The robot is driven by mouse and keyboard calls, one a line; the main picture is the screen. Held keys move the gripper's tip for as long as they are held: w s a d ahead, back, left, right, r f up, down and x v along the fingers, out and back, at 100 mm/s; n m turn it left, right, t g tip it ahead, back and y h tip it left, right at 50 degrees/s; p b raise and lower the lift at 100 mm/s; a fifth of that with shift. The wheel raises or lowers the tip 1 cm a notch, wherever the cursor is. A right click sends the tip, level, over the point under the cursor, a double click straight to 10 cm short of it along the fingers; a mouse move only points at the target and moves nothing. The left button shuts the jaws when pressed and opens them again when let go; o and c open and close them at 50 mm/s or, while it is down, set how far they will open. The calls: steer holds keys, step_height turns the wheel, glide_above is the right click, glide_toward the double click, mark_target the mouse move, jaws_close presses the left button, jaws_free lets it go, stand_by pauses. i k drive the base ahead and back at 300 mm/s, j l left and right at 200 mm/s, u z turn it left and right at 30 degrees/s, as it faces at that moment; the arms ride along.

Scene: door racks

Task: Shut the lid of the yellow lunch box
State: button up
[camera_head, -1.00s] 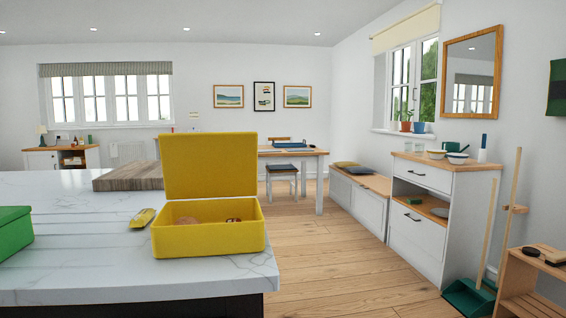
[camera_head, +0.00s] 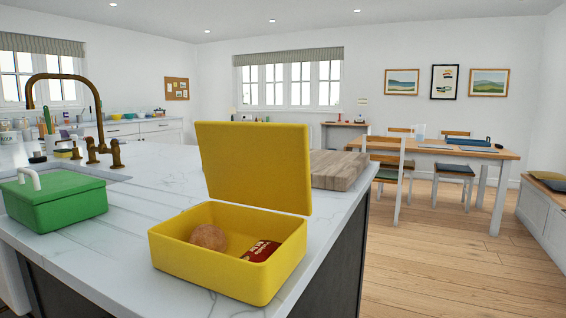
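The yellow lunch box (camera_head: 215,274) stands on the marble counter near its right front edge. Its yellow lid (camera_head: 254,165) is open, standing up at the back and leaning slightly backward. Inside the box lie a round brown item (camera_head: 209,237) and a small red packet (camera_head: 262,251). My gripper is not in view.
A green box (camera_head: 60,205) with a pale handle is on the counter (camera_head: 130,255) at the left, near the sink and brass tap (camera_head: 92,115). A wooden board (camera_head: 336,170) lies behind the lid. Open floor (camera_head: 430,260) is at the right, before the dining table (camera_head: 450,150).

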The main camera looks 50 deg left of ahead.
mark_target(263, 165)
steer(key=i+u, duration=0.6)
steer(key=u, duration=0.15)
steer(key=i+u, duration=0.4)
steer(key=i+l+u, duration=0.15)
steer(key=u, duration=0.25)
steer(key=i+u, duration=0.15)
steer(key=u, duration=0.3)
steer(key=i+l+u, duration=0.15)
steer(key=u, duration=0.25)
steer(key=i+l+u, duration=0.15)
steer(key=u, duration=0.3)
steer(key=l+u, duration=0.25)
steer(key=u, duration=0.15)
steer(key=i+l+u, duration=0.15)
steer(key=u, duration=0.3)
steer(key=l+u, duration=0.3)
steer(key=u, duration=0.15)
steer(key=l+u, duration=0.8)
steer(key=i+j, duration=0.1)
